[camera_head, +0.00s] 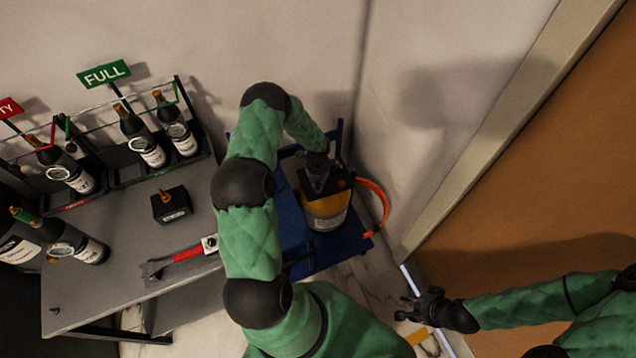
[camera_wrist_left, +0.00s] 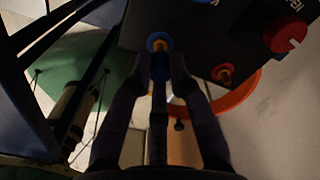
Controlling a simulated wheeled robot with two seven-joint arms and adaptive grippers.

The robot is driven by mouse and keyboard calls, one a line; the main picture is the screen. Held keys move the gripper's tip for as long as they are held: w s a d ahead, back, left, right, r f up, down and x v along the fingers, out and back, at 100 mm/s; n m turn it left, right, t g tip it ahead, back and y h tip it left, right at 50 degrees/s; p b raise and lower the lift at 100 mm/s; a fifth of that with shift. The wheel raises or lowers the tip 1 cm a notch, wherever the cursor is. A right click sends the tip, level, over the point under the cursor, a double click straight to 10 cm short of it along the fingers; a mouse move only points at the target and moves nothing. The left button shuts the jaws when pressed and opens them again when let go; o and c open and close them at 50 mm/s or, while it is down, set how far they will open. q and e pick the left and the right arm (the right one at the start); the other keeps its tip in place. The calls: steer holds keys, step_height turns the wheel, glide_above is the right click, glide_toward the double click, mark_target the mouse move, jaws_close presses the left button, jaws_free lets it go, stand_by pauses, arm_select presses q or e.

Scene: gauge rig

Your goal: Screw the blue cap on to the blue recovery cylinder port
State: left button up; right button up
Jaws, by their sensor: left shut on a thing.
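My left gripper (camera_head: 318,178) is over the dark top of the yellow and grey recovery cylinder (camera_head: 325,217). In the left wrist view the left gripper (camera_wrist_left: 160,70) is shut on the small blue cap (camera_wrist_left: 160,68). Just beyond the cap is the blue-ringed port (camera_wrist_left: 158,41) with a brass centre. The cap looks close to the port and roughly in line with it; I cannot tell whether they touch. In the head view the gripper hides cap and port. My right gripper (camera_head: 428,305) is at the lower right, away from the cylinder; its fingers are too small to judge.
The cylinder stands on a blue cart (camera_head: 352,248) near the wall. An orange strap (camera_head: 383,203) loops beside it. The wrist view shows a red knob (camera_wrist_left: 284,36) and a second brass port (camera_wrist_left: 222,72). Left, a grey table (camera_head: 130,240) bears bottles, a wrench (camera_head: 180,257) and a black box (camera_head: 171,205).

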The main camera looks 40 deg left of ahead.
arm_select(q)
steer(key=shift+f+b, duration=1.1)
steer(key=shift+f, duration=0.2)
stand_by(1.2)
steer(key=m+p, duration=0.1)
steer(key=m, duration=0.2)
steer(key=shift+r+m, duration=0.1)
steer(key=shift+m, duration=0.3)
steer(key=shift+m+p, duration=0.3)
steer(key=shift+m, duration=0.4)
steer(key=m+p, duration=0.1)
steer(key=m, duration=0.3)
steer(key=shift+m, duration=0.6)
steer(key=shift+p, duration=0.3)
